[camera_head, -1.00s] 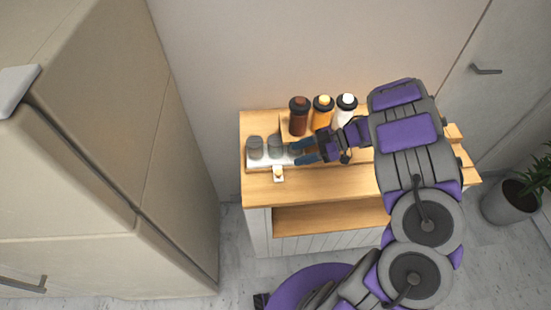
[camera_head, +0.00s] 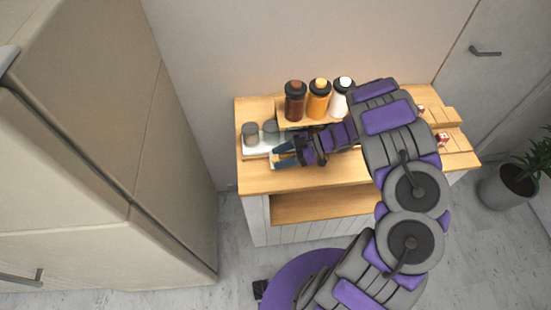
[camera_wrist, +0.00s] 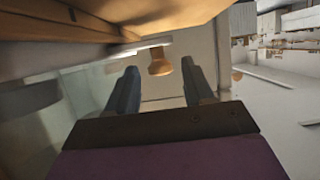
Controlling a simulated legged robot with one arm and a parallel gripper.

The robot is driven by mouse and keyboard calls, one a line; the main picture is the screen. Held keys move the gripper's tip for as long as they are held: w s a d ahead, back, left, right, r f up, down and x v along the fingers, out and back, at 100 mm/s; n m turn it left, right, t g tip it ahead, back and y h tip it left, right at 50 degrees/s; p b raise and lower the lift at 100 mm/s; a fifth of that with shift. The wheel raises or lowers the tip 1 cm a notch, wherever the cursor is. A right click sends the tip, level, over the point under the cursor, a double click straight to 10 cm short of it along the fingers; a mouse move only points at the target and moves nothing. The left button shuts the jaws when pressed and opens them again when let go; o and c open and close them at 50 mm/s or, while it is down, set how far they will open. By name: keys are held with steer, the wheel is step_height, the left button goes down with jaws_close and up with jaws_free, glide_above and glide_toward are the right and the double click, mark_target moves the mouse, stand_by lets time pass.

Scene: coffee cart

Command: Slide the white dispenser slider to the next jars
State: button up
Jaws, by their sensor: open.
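The white dispenser slider (camera_wrist: 150,48) shows in the wrist view as a pale flat strip with a tan knob (camera_wrist: 160,66) hanging from it. My gripper (camera_head: 276,157) is open at the front edge of the white dispenser base (camera_head: 256,151). In the wrist view, the knob appears between the two spread fingers (camera_wrist: 159,72), with a gap on each side. Two grey jars, a left one (camera_head: 250,134) and one beside it (camera_head: 270,131), stand on the base. My gripper and forearm hide the base's right part and most of the slider in the head view.
Brown (camera_head: 295,102), orange (camera_head: 319,100) and white (camera_head: 342,97) bottles stand behind the dispenser on the wooden cart (camera_head: 330,178). Small red-and-white items (camera_head: 442,140) lie at the cart's right. A tall beige cabinet (camera_head: 100,150) stands left. The cart's front left top is clear.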

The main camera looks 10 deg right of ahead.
steer(key=shift+x, duration=1.25)
steer(key=shift+d, duration=0.15)
steer(key=shift+c, duration=0.4)
steer(key=shift+w+r, duration=0.1)
steer(key=shift+r, duration=0.05)
jaws_close()
